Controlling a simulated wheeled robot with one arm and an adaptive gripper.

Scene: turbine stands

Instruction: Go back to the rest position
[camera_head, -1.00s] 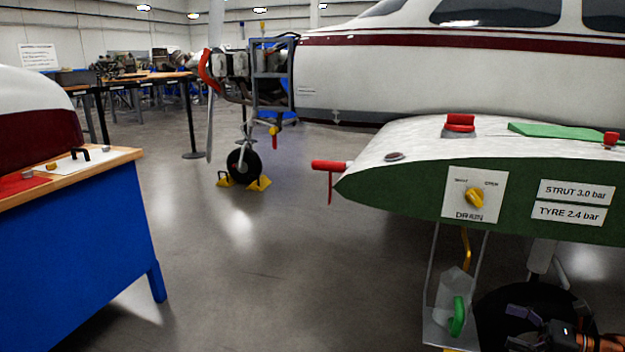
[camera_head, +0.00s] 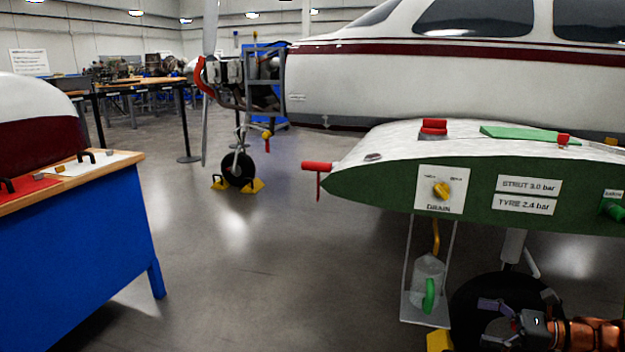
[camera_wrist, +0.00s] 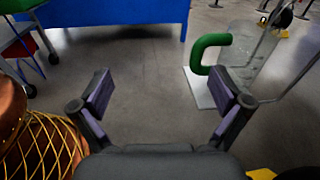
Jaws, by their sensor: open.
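My gripper (camera_head: 500,322) is low at the bottom right of the head view, in front of the black main tyre (camera_head: 470,310) under the wing. It is open and empty. In the wrist view its two fingers (camera_wrist: 168,105) stand wide apart over bare grey floor. The clear drain jar (camera_head: 428,272) with a green handle (camera_head: 430,296) hangs on a metal bracket to the left of my gripper, apart from it. In the wrist view the green handle (camera_wrist: 205,52) is beyond the right finger.
The green wing edge (camera_head: 400,200) with a yellow drain knob (camera_head: 442,190) overhangs my arm. A red pin (camera_head: 318,168) sticks out at its left end. A yellow chock (camera_head: 440,341) is by the tyre. A blue workbench (camera_head: 80,260) stands left; floor between (camera_head: 250,270) is clear.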

